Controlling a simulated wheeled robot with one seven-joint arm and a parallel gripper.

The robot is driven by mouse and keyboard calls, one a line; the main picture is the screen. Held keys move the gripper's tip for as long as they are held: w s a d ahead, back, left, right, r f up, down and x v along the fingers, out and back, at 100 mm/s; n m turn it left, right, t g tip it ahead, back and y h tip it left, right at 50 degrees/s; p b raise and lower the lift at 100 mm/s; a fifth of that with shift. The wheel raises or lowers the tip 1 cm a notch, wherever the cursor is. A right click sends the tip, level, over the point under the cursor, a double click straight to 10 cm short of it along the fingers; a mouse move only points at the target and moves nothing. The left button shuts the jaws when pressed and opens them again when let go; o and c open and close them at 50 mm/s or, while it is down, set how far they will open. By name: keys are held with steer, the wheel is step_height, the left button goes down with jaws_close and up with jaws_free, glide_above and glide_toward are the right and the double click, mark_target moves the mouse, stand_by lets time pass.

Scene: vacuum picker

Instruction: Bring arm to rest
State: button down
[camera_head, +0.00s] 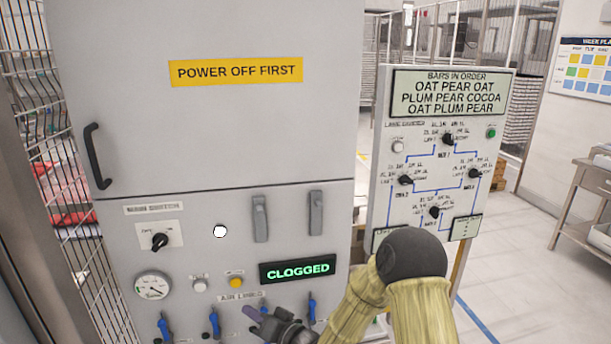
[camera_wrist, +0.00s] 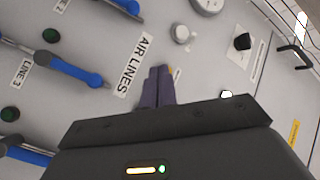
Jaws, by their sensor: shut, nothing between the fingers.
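My arm reaches in from the lower right in the head view, with its yellowish sleeve and dark elbow in front of the panels. My gripper (camera_head: 251,313) is shut and empty, low in front of the grey cabinet (camera_head: 210,110). In the wrist view the closed purple-grey fingers (camera_wrist: 158,74) point at the panel beside the "AIR LINES" label (camera_wrist: 131,64). I cannot tell whether the fingertips touch the panel.
Blue valve handles (camera_head: 214,322) line the cabinet's lower front near my gripper. Above are a green "CLOGGED" display (camera_head: 297,269), a gauge (camera_head: 153,286) and a black main switch (camera_head: 160,241). A dial panel (camera_head: 436,200) stands right. Open floor (camera_head: 510,280) lies further right.

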steer(key=s+d+f+g+h, duration=0.1)
steer(key=s+d+h, duration=0.1)
steer(key=d+h, duration=0.5)
steer(key=s+d+g+h, duration=0.15)
steer(key=d+h, duration=0.25)
steer(key=d, duration=0.8)
steer(key=s+d+r+g+h, duration=0.1)
steer(key=s+d+g, duration=0.1)
steer(key=s+d, duration=0.3)
steer(key=s+d+r+m+g+h, duration=0.1)
steer(key=s+d, duration=0.4)
steer(key=s, duration=0.6)
steer(key=shift+s+d+r+g+h, duration=0.2)
steer(key=shift+r+g+h, duration=0.3)
steer(key=shift+g, duration=0.55)
steer(key=shift+w, duration=0.1)
steer(key=shift+d+m, duration=0.15)
steer(key=shift+m, duration=0.15)
